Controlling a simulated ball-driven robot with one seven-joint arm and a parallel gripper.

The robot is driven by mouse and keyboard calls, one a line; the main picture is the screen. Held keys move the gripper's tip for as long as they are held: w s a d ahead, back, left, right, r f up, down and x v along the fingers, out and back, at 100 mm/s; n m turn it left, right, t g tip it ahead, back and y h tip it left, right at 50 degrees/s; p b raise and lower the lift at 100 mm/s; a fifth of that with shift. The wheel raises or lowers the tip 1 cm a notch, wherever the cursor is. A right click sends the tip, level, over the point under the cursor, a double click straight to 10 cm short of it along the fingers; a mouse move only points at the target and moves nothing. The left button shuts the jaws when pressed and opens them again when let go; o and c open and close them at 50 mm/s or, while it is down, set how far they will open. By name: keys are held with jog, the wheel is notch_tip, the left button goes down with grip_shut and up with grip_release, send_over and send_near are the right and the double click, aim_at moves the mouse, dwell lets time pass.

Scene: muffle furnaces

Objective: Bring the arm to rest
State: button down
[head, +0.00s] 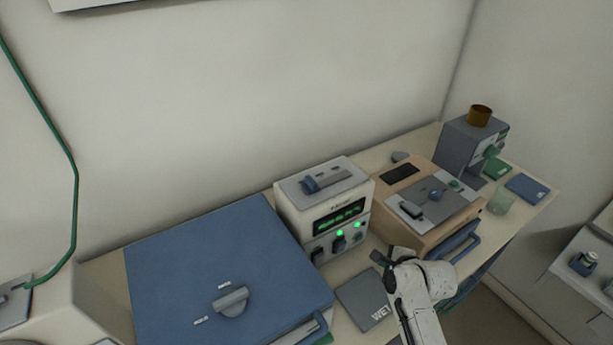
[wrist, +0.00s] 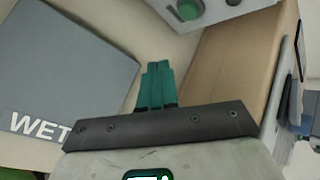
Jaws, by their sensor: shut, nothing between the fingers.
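My gripper (wrist: 155,85) shows in the wrist view with its teal fingers together and nothing between them. In the head view my white arm reaches up from the bottom edge, right of centre, and its end is over the bench between the grey WET mat and the tan furnace. The fingertips are hard to make out in that view. The WET mat (head: 366,300) lies to the left of my gripper; it also shows in the wrist view (wrist: 70,70). The tan furnace (head: 419,236) stands to the right, and its side fills the right of the wrist view (wrist: 225,70).
A large blue furnace (head: 200,262) takes up the left of the bench. A white controller (head: 322,188) with green lights stands behind the mat. A grey machine (head: 468,150) with a brown cup (head: 479,115) and a glass beaker (head: 501,200) stand farther right. Open floor lies right of the bench.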

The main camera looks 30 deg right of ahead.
jog(key=s+a+r+n+g+y, duration=0.1)
jog(key=s+a+r+n+g, duration=0.1)
jog(key=s+a+r+n, duration=0.75)
jog(key=s+a+n+g+y, duration=0.15)
jog(key=s+a+n, duration=0.4)
jog(key=n, duration=0.95)
jog(key=s+f+g+h+b, duration=0.1)
jog(key=s+f+g+b, duration=0.3)
jog(key=s+f, duration=0.5)
jog(key=shift+s+f, duration=0.2)
jog(key=shift+f, duration=0.2)
dwell(4.2)
